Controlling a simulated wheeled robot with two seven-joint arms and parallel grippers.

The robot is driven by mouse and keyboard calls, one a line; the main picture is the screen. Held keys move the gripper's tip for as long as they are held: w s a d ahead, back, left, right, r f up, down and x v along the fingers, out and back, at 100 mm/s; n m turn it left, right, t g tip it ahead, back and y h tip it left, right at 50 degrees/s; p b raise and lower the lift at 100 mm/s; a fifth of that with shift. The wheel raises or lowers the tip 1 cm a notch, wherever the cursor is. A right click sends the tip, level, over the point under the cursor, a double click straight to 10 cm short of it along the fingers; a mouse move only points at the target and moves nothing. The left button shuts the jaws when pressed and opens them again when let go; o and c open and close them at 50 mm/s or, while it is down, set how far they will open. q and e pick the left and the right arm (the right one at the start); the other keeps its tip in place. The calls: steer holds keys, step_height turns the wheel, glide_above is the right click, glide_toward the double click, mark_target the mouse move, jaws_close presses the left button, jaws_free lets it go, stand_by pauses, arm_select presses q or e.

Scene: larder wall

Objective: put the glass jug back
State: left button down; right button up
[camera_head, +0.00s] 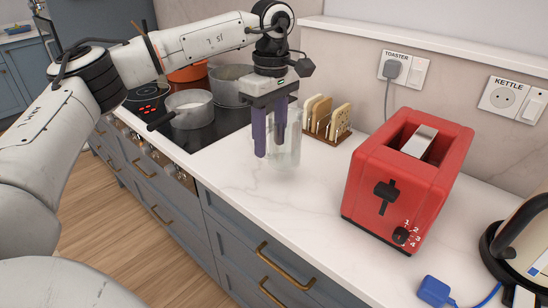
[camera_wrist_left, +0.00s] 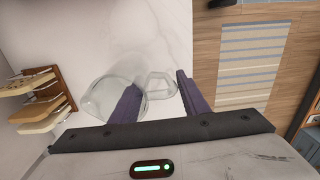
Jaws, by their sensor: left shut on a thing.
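The clear glass jug (camera_head: 290,148) is upright at the counter, in front of the toast rack. I cannot tell whether its base touches the worktop. My left gripper (camera_head: 268,143) comes down from above with its purple fingers at the jug, shut on it. In the left wrist view the jug's round body (camera_wrist_left: 101,97) lies to the left and its handle (camera_wrist_left: 161,83) shows between the fingertips (camera_wrist_left: 158,88). The left finger overlaps the clear glass, so the exact contact is hard to see. My right gripper is not in view.
A toast rack (camera_head: 327,122) with bread slices stands just behind the jug. A red toaster (camera_head: 372,188) stands to its right, with a kettle (camera_head: 520,240) beyond. Pots, including a grey saucepan (camera_head: 190,110), are on the hob at left. White worktop (camera_head: 270,205) is clear in front.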

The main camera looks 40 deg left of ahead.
arm_select(q)
steer(key=shift+f, duration=2.55)
steer(key=shift+f, duration=0.15)
steer(key=c, duration=1)
jaws_free()
steer(key=r, duration=1.2)
steer(key=shift+w+r, duration=0.15)
steer(key=shift+w, duration=0.05)
